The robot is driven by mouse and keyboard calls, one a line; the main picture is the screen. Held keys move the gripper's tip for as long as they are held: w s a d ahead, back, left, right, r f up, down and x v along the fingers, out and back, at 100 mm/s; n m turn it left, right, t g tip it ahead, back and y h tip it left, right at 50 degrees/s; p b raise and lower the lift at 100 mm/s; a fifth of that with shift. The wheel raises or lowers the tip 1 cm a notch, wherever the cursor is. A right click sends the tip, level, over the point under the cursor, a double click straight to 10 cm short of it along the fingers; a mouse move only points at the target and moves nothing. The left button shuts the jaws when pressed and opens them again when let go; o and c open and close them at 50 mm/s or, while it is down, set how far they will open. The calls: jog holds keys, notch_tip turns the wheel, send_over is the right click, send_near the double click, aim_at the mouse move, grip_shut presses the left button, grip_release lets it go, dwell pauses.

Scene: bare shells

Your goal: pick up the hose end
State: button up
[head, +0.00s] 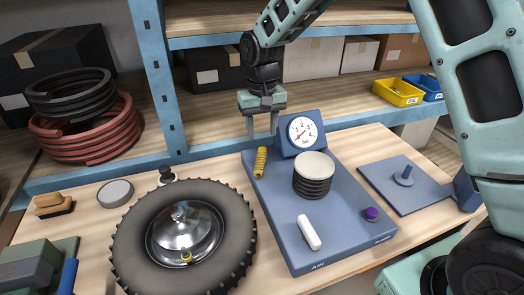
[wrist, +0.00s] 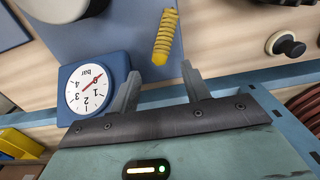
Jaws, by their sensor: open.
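The hose end appears to be the yellow coiled piece (head: 261,161) at the back left corner of the blue pump base (head: 330,228). In the wrist view the yellow coil (wrist: 165,37) lies just beyond the fingertips, nearer the right finger; its lower end is close to that tip. My gripper (head: 262,134) points down above and behind the coil, and the fingers in the wrist view (wrist: 160,72) are apart with nothing between them. The pressure gauge (head: 302,131) stands right beside my gripper; its dial also shows in the wrist view (wrist: 89,88).
A wheel with a black tyre (head: 130,232) lies left of the pump base. A black bellows with a pale top (head: 313,175), a white handle (head: 309,232) and a purple knob (head: 371,214) are on the base. A blue shelf upright (head: 160,75) and shelf edge stand behind.

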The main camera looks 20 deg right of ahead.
aim_at(262, 148)
jog(key=shift+w+d+f+p, duration=0.1)
jog(key=shift+f+p, duration=0.7)
jog(key=shift+f, duration=1.2)
jog(key=shift+w+f+p, duration=0.1)
jog(key=shift+f+p, duration=0.7)
jog(key=shift+f, duration=1.15)
grip_shut()
